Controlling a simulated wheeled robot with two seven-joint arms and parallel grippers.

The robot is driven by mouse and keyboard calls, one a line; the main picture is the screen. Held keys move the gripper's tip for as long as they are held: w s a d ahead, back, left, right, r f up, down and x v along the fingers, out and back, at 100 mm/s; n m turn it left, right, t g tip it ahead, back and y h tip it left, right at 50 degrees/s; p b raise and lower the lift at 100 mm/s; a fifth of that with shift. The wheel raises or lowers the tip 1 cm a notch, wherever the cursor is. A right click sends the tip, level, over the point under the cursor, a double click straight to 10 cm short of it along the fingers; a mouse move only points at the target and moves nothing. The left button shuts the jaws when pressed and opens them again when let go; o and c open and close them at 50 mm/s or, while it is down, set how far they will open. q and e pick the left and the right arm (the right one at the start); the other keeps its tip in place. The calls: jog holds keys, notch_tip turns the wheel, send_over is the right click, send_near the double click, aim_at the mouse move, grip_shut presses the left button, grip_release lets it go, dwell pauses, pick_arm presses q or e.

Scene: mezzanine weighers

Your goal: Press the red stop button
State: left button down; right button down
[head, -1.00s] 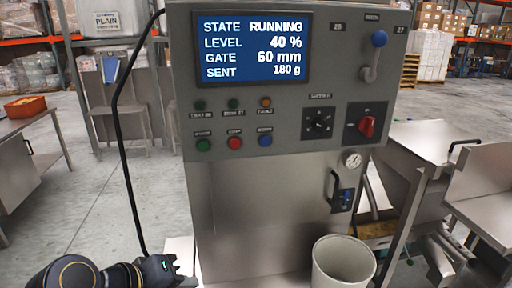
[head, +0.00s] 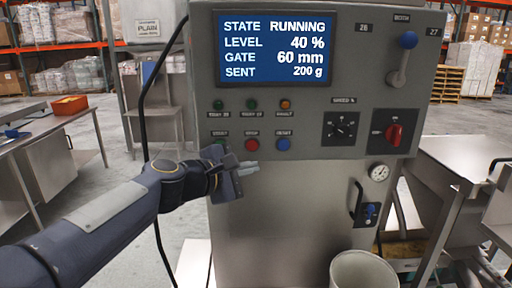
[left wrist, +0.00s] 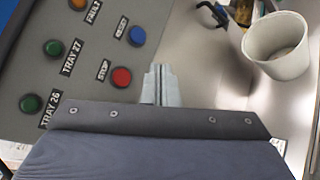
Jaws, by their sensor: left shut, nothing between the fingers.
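The red stop button (head: 252,145) sits on the grey control panel (head: 310,112), between the green button and the blue button (head: 284,144). It also shows in the left wrist view (left wrist: 121,77), beside its STOP label. My left gripper (head: 252,167) is shut and empty, its fingertips just below the red button in the head view. In the left wrist view the closed fingers (left wrist: 160,82) lie to the right of the red button. I cannot tell whether they touch the panel. My right gripper is not in view.
The screen (head: 275,48) reads RUNNING, 40 %, 60 mm, 200 g. A red rotary switch (head: 394,134) and a blue-knobbed lever (head: 404,60) are on the panel's right. A white bin (head: 362,271) stands below. A black cable (head: 143,110) hangs at the left.

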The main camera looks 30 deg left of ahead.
aim_at(257, 148)
pick_arm(q)
jog(key=shift+w, duration=0.15)
jog(key=shift+w+a+p, duration=0.25)
jog(key=shift+w+a, duration=0.55)
jog(key=shift+w, duration=0.4)
jog(key=shift+w+a+p, duration=0.25)
jog(key=shift+w+a, duration=0.5)
jog(key=shift+w, duration=0.45)
jog(key=shift+w+a+p, duration=0.25)
jog(key=shift+w+a, duration=0.55)
jog(key=shift+w, duration=0.4)
jog(key=shift+w, duration=0.1)
jog(key=shift+w+a, duration=0.2)
jog(key=shift+w, duration=0.1)
jog(key=shift+w+a, duration=0.2)
jog(key=shift+w, duration=0.15)
jog(key=shift+s, duration=0.1)
jog(key=shift+s+d, duration=0.45)
jog(key=shift+s, duration=0.2)
